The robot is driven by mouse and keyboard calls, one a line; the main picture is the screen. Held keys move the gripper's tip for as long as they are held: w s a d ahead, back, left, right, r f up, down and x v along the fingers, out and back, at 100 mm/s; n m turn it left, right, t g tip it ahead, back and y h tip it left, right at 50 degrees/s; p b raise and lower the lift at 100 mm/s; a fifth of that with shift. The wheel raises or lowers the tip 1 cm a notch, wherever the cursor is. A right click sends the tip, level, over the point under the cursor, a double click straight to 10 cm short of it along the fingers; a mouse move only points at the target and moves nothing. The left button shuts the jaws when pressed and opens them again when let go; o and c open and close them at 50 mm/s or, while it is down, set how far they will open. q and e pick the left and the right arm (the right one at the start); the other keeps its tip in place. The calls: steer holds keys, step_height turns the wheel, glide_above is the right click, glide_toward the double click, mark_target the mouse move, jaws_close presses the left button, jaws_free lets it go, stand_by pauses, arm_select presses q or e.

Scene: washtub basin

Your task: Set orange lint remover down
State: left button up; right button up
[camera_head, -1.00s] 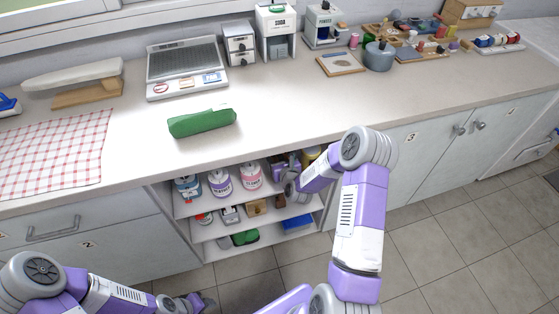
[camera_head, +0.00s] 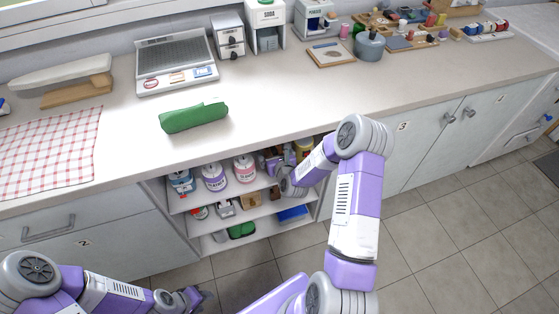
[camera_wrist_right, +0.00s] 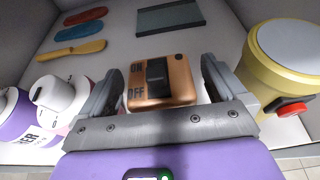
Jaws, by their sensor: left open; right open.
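The orange lint remover (camera_wrist_right: 160,80) has a dark switch with ON and OFF lettering. In the right wrist view it sits between the two fingers of my right gripper (camera_wrist_right: 156,84), which is open around it. It appears to rest on the white shelf surface; its underside is hidden. In the head view my right gripper (camera_head: 273,160) reaches into the upper level of the open shelf (camera_head: 262,185), and the lint remover cannot be made out there. My left gripper (camera_head: 196,297) is open and empty, low in front of the cabinet.
A yellow container (camera_wrist_right: 285,65) with a red button stands close right of my right gripper. White and purple bottles (camera_wrist_right: 50,100) stand close left. A green pouch (camera_head: 193,117) lies on the counter.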

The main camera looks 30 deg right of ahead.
steer(key=p+v, duration=0.3)
steer(key=v, duration=0.7)
steer(key=s+a+f+n+g+y, duration=0.3)
steer(key=a+f+n, duration=0.3)
steer(key=n, duration=0.4)
steer(key=s+a+f+n+g+y, duration=0.3)
steer(key=s+a+f+n, duration=0.15)
steer(key=a+n, duration=0.5)
steer(key=s+a+f+n+g, duration=0.2)
steer(key=s+n, duration=0.3)
steer(key=n, duration=0.3)
steer(key=s+a+f+n+g+y, duration=0.1)
steer(key=s+a+n+g, duration=0.3)
steer(key=n, duration=0.4)
steer(key=shift+s+a+f+g, duration=0.35)
steer(key=shift+s+f+g, duration=0.35)
steer(key=shift+s, duration=0.45)
steer(key=shift+n, duration=0.25)
step_height(320, 180, up, 6)
steer(key=p, duration=0.6)
steer(key=shift+r, duration=0.2)
